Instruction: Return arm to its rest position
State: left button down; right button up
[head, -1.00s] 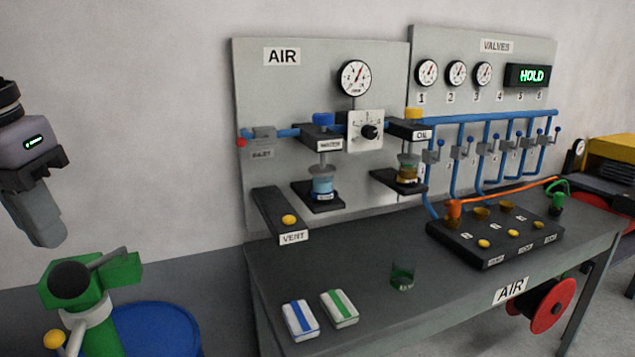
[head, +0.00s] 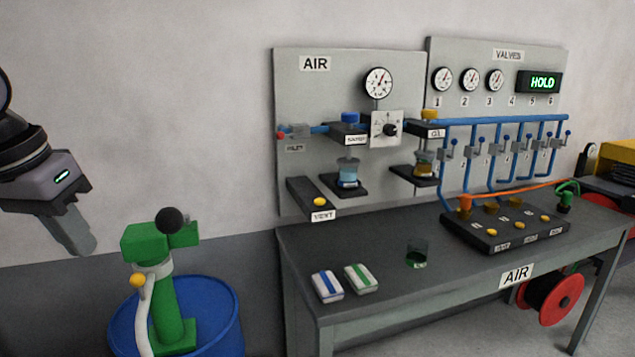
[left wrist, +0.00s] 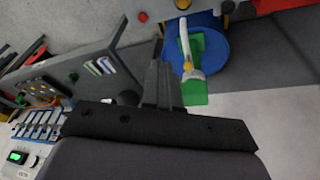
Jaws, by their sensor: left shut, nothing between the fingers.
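My left gripper (head: 80,236) is at the left of the head view, in the air above and left of a green hand pump (head: 172,290) on a blue drum (head: 228,312). Its fingers are together, point down and hold nothing. In the left wrist view the shut fingers (left wrist: 165,82) show in front of the pump (left wrist: 194,85) and the drum (left wrist: 208,42), apart from them as far as I can tell. My right gripper is in neither view.
A grey bench (head: 300,238) stands right of the drum, with two small packets (head: 327,286), a dark green cup (head: 416,256) and a black block (head: 490,240) with orange and green plugs. AIR (head: 350,100) and VALVES (head: 505,75) panels rise behind. The air left of the panels is clear.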

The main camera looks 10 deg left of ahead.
pick_arm(q)
jog(key=w+a+f+t, duration=0.15)
jog(key=a+f, duration=0.25)
jog(key=f, duration=0.4)
jog(key=w+a+f+t, duration=0.1)
jog(key=w+a+f, duration=0.1)
jog(key=a+f, duration=0.5)
jog(key=s+d+f+t+h, duration=0.1)
jog(key=s+d+f, duration=0.2)
jog(key=f, duration=0.8)
jog(key=s+d+f+t, duration=0.1)
jog(key=s+d+f, duration=0.1)
jog(key=f, duration=0.9)
jog(key=s+d+f+t, duration=0.1)
jog(key=s+d+f, duration=0.1)
jog(key=d, duration=0.5)
jog(key=s+d+f+m, duration=0.1)
jog(key=s+d+f, duration=0.2)
jog(key=d, duration=0.4)
jog(key=s+d+f+m+t, duration=0.1)
jog(key=s+d+f, duration=0.2)
jog(key=d, duration=0.5)
jog(key=shift+s+f+t+h, duration=0.2)
jog(key=shift+f+t+h, duration=0.15)
jog(key=shift+f, duration=0.1)
jog(key=shift+a, duration=0.2)
